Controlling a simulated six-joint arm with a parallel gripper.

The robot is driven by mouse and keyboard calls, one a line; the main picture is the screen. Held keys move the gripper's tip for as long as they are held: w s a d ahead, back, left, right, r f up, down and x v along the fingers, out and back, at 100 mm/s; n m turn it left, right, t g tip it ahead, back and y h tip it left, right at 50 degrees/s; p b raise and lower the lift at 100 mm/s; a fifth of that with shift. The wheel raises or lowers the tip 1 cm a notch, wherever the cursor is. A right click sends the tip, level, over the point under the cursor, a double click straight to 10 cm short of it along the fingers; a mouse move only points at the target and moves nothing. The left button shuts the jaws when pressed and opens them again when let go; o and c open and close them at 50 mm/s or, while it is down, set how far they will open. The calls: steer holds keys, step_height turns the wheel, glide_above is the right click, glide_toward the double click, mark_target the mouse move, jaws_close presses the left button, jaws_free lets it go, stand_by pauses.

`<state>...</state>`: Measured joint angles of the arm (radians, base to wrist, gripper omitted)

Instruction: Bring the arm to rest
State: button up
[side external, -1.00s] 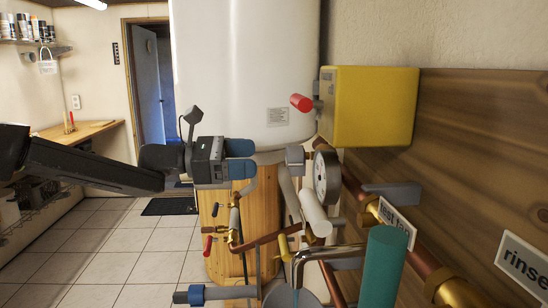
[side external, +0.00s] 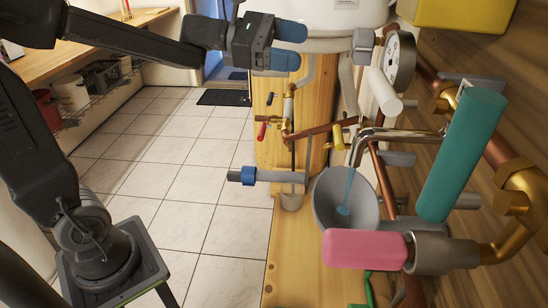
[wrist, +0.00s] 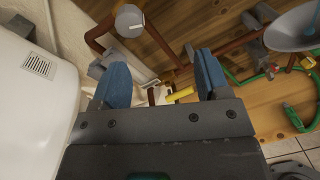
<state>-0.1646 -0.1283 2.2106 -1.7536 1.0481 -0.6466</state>
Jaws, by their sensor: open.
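My gripper (side external: 290,46) has two blue fingertips spread apart, with nothing between them. In the side view it is raised in front of the white tank (side external: 330,18), left of the round gauge (side external: 400,62). In the wrist view my gripper (wrist: 163,82) also shows open and empty, with pipes and a yellow lever (wrist: 180,95) beyond the fingers. My arm reaches in from the left, well above the floor. I see no contact between the fingers and the pipes.
Copper pipes, a teal handle (side external: 460,155) and a pink handle (side external: 365,248) crowd the right. A blue stream falls from a spout into a grey funnel (side external: 330,200). A yellow box (side external: 460,12) is at upper right. The tiled floor (side external: 165,170) at left is mostly clear.

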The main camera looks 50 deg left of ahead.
steer(key=s+d+f+m+g+y, duration=0.2)
steer(key=s+f+m+g+y, duration=0.15)
steer(key=s+m, duration=0.3)
steer(key=s+d+f+m+g+y, duration=0.2)
steer(key=s+d+f+m, duration=0.15)
steer(key=s+m, duration=0.3)
steer(key=s+a+f+m+y, duration=0.7)
steer(key=a+m, duration=0.1)
steer(key=shift+s+m, duration=0.3)
steer(key=shift+d, duration=0.1)
stand_by(2.2)
